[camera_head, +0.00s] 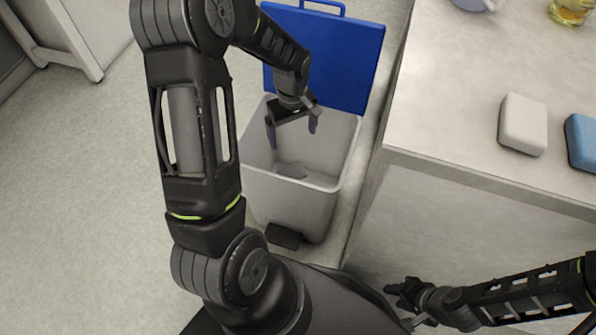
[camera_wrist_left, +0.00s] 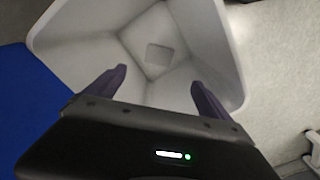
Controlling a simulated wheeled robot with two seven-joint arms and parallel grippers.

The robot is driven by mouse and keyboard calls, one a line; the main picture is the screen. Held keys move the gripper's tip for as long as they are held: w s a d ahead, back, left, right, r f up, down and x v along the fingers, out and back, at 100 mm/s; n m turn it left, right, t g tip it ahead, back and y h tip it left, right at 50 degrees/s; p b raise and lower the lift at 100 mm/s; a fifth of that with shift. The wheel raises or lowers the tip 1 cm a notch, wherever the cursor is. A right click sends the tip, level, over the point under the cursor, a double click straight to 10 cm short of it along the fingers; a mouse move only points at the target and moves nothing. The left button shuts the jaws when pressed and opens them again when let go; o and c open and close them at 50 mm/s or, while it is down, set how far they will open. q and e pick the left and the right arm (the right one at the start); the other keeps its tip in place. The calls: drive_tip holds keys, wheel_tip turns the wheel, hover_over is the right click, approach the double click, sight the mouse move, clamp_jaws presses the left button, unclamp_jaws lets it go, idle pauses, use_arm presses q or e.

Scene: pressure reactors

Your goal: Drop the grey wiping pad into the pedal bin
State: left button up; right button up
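The pedal bin (camera_head: 322,207) stands on the floor with its blue lid (camera_head: 335,55) up. It also shows from above in the left wrist view (camera_wrist_left: 95,40). A small grey pad (camera_head: 291,171) lies at the bottom inside the bin; in the left wrist view it is a grey square (camera_wrist_left: 158,54). My left gripper (camera_head: 292,132) is over the bin opening, fingers pointing down and apart, with nothing between them. It shows in the left wrist view too (camera_wrist_left: 158,88). My right gripper (camera_head: 395,300) is low at the lower right, away from the bin; its fingers are hard to make out.
A light table (camera_head: 450,110) stands right of the bin, its edge close to the lid. A white pad (camera_head: 523,124) and a blue pad (camera_head: 582,142) lie on it, with a yellow-filled glass (camera_head: 570,10) at the back. The floor (camera_head: 85,200) to the left is clear.

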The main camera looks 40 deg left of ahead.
use_arm(q)
drive_tip(key=shift+o, duration=0.4)
drive_tip(key=shift+r, duration=0.1)
wheel_tip(320, 180, up, 8)
drive_tip(key=p, duration=0.2)
drive_tip(key=shift+f, duration=0.2)
idle(0.6)
